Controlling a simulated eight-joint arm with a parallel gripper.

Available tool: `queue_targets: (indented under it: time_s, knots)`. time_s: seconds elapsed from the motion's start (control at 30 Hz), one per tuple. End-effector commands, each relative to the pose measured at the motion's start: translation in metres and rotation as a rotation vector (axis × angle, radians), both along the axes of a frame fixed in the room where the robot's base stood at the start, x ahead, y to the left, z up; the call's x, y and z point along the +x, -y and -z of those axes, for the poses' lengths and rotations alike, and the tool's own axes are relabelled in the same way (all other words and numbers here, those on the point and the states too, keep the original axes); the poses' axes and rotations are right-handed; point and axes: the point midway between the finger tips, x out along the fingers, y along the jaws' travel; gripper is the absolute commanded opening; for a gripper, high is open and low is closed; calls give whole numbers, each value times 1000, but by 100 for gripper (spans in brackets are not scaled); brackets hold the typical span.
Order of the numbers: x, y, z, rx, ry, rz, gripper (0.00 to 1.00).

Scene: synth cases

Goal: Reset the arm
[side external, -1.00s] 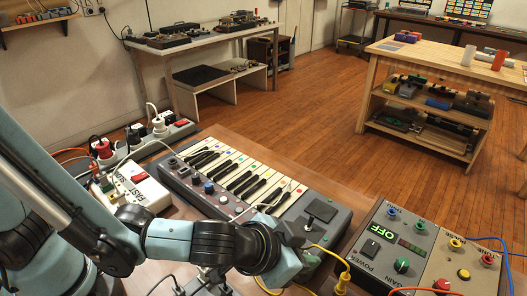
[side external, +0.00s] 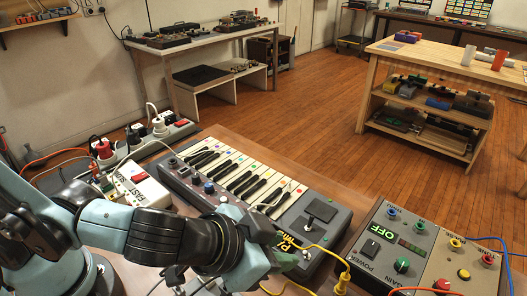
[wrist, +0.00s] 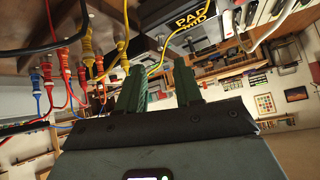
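My teal arm with black joints reaches in from the lower left in the side view. My gripper (side external: 290,262) is at the near edge of the keyboard unit (side external: 318,232), partly hidden behind my wrist. In the wrist view my gripper's two green fingers (wrist: 158,75) stand apart with nothing held between them. The keyboard unit's yellow PAD label shows beside my wrist, and also in the wrist view (wrist: 190,20). Whether my gripper touches the unit or the cables cannot be told.
A grey box marked OFF (side external: 405,242) stands right, with a yellow cable (side external: 335,262) near my gripper. A white FAST/SLOW box (side external: 140,184) and a power strip (side external: 165,135) lie left. Several coloured plugs and cables (wrist: 75,70) crowd the wrist view's left side.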

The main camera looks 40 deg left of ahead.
Motion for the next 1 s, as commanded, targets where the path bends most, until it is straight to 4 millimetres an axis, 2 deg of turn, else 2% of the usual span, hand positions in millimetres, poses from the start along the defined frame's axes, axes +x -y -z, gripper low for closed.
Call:
queue_targets:
  time_s: [0.37,0.47,0.57,0.73,1.0]
  knots:
    - [0,-1,-1,1,-1,-1,35]
    - [4,-9,-1,5,-10,-16,35]
    - [16,-29,-2,15,-36,-53,35]
    - [38,-85,-6,27,-105,-141,35]
    - [49,-173,-14,-8,-184,-268,35]
